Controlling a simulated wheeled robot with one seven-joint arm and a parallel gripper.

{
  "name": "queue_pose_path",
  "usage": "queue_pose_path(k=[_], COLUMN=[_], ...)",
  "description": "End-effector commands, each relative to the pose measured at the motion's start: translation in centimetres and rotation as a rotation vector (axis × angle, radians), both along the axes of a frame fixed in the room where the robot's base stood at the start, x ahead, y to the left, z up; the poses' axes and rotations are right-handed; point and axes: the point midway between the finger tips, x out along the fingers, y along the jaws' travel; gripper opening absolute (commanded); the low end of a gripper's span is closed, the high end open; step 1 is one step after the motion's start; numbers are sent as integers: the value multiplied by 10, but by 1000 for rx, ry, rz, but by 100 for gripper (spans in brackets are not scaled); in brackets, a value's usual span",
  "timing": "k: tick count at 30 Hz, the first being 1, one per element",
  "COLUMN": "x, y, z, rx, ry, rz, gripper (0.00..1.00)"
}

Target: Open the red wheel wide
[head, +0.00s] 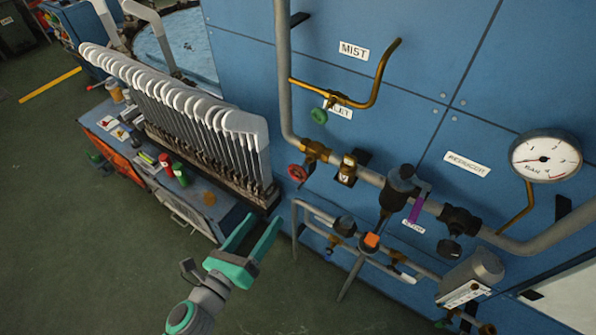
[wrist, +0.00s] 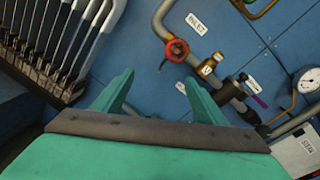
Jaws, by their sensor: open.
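The red wheel (head: 297,173) is a small handwheel on a brass valve (head: 315,151) at the lower end of the grey pipe, against the blue panel. In the wrist view the red wheel (wrist: 177,50) is above and between my fingers, farther off. My gripper (head: 255,236) has green fingers and is open and empty. It is left of and below the wheel in the head view, apart from it. My gripper also shows in the wrist view (wrist: 155,92), with nothing between its fingers. How far the wheel is turned cannot be told.
A rack of white-topped sock boards (head: 185,110) stands left of the wheel. A green wheel (head: 319,115) is above it. Lower pipes with valves (head: 345,238) run below and right. A gauge (head: 546,158) is at right. Floor (head: 70,220) is open at lower left.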

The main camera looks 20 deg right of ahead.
Motion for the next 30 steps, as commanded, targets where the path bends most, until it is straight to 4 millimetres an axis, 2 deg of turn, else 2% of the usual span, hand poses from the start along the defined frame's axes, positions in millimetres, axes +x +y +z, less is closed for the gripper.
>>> queue_pose_path(k=[1,3,9,17,30], x=[10,19,34,47,87], y=[-13,-26,-46,-65,-118], z=[9,19,36,38,38], rx=[39,88,156,164,162], ry=[-65,-144,-269,-284,-282], rz=[-33,-62,-102,-110,-109], gripper=[66,66,66,66,66])
